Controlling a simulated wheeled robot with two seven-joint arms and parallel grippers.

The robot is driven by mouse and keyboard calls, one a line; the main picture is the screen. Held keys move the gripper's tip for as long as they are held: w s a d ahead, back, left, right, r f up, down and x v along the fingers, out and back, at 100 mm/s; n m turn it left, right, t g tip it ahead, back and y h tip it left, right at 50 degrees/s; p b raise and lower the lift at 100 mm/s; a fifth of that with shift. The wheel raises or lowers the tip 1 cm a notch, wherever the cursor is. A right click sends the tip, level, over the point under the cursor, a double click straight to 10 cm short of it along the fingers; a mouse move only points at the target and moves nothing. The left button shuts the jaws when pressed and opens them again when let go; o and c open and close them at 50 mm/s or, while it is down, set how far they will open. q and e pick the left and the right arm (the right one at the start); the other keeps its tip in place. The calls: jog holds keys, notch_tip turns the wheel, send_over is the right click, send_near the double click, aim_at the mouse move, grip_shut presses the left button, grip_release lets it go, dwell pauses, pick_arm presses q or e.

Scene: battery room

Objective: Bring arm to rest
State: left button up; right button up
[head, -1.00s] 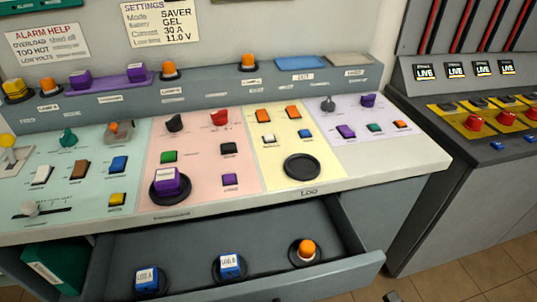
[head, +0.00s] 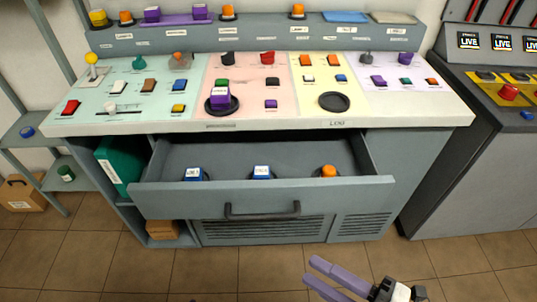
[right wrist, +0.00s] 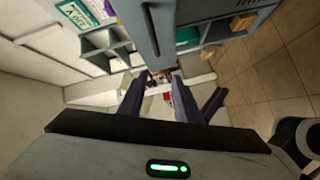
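My right gripper (head: 312,270) shows at the bottom of the head view, low in front of the console, over the tiled floor. Its two purple fingers are apart with nothing seen between them, and it touches nothing that I can see. In the right wrist view its fingers (right wrist: 160,92) also stand apart.
The console's drawer (head: 262,203) stands pulled out, holding two blue-topped items and an orange one (head: 329,171). A second console (head: 470,145) stands at the right, a shelf rack (head: 50,150) at the left. The floor (head: 200,275) in front is clear.

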jog(key=w+d+f+m+t+h, duration=0.1)
jog(key=w+d+f+m+h, duration=0.15)
jog(key=f+m+h, duration=0.35)
jog(key=w+d+f+m+t+h, duration=0.2)
jog(key=d+m+h, duration=0.15)
jog(key=m, duration=0.55)
jog(key=s+f+m+g+h, duration=0.2)
jog(key=s+f+m+g, duration=0.2)
jog(key=f, duration=0.5)
jog(key=s+m, duration=0.2)
jog(key=m, duration=0.1)
jog(key=shift+s+d+g, duration=0.25)
jog(key=shift+d+g, duration=0.1)
jog(key=shift+g, duration=0.05)
